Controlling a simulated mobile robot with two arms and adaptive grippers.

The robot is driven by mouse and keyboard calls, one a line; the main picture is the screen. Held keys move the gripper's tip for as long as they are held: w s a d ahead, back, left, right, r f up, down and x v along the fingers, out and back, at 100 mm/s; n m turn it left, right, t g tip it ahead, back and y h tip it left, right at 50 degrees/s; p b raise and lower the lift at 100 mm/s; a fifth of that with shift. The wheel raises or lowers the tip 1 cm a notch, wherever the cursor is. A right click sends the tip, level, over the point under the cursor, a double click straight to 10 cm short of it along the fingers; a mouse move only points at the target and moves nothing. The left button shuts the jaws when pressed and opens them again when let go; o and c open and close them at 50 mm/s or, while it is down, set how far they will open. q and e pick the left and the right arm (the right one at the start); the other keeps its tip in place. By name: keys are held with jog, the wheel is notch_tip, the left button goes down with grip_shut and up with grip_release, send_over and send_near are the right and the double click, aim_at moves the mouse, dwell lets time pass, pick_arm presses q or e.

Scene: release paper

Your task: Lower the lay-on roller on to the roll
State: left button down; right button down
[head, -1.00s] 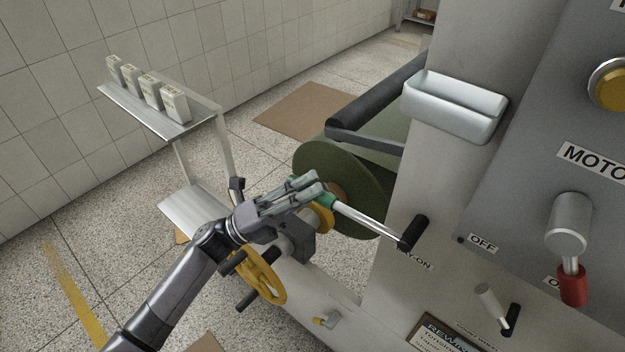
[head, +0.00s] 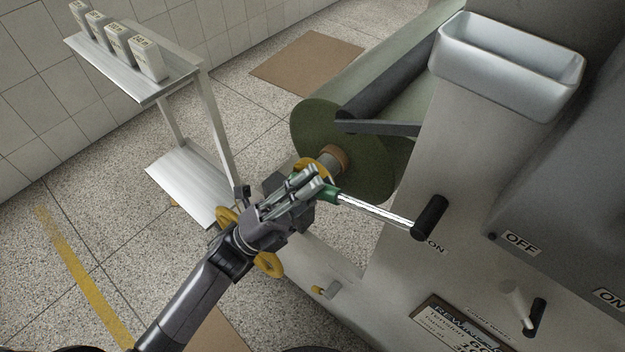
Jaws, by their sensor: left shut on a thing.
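My left gripper (head: 316,184) is shut on the green grip (head: 332,194) of a metal lever (head: 375,209). The lever runs right to a black pivot (head: 431,216) on the machine's face, above a label partly reading "ON". The dark lay-on roller (head: 400,82) lies behind the machine column, on a grey arm (head: 385,127). Its near end shows at the upper right of the green roll (head: 335,130). I cannot tell whether roller and roll touch. The roll sits on a brown core (head: 335,157), partly hidden by my gripper. My right gripper is not in view.
A metal tray (head: 508,60) is fixed to the machine at upper right. A small lever (head: 520,302) and a nameplate (head: 450,325) are below. A stand (head: 180,180) with several white boxes is at left. A yellow handwheel (head: 268,264) is partly behind my arm.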

pick_arm(q)
jog(key=c, duration=1.4)
grip_release()
jog(key=shift+c, duration=0.2)
jog(key=shift+f, duration=0.1)
jog(key=v, duration=1.2)
